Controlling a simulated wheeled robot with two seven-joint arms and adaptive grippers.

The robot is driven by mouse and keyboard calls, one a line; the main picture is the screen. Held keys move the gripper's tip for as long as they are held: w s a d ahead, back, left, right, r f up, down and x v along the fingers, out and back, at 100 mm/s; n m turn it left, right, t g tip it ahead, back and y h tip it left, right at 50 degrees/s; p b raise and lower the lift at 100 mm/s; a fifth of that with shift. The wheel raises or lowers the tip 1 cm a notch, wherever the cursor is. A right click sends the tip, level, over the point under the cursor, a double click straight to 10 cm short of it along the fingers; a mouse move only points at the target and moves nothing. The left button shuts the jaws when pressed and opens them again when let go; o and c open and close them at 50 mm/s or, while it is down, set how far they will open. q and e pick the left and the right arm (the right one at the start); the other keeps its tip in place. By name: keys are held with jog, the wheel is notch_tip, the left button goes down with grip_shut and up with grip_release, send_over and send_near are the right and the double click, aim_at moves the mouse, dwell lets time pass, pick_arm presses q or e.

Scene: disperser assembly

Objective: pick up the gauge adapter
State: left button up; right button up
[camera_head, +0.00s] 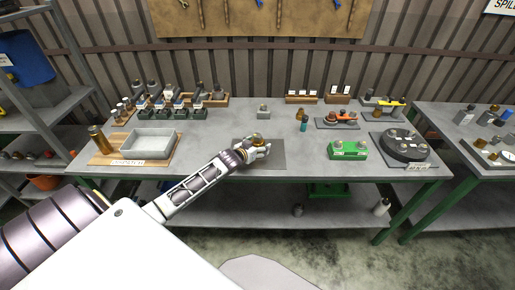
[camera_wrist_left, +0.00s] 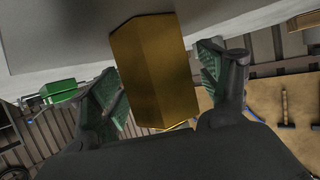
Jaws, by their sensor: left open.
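A brass six-sided piece, which looks like the gauge adapter (camera_wrist_left: 155,75), stands large between the fingers of my left gripper (camera_wrist_left: 162,90) in the left wrist view. The green-padded fingers are open, one on each side of it; a gap shows at the right finger, and I cannot tell whether the left one touches. In the head view my left gripper (camera_head: 262,151) is over the dark mat (camera_head: 272,160) at the table's front middle. A bit of brass (camera_head: 257,138) shows at the fingers, the rest hidden by the hand. My right gripper is not in view.
A grey tray (camera_head: 140,155) is at the left with a brass cylinder (camera_head: 97,139) beside it. A green block (camera_head: 347,150) and a dark round fixture (camera_head: 404,160) are at the right. A brass piece (camera_head: 301,114) and a small grey block (camera_head: 263,111) stand behind the mat.

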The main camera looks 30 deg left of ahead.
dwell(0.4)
pick_arm(q)
grip_shut()
jog(key=shift+w+r, duration=0.1)
jog(key=shift+r, duration=0.05)
dwell(0.4)
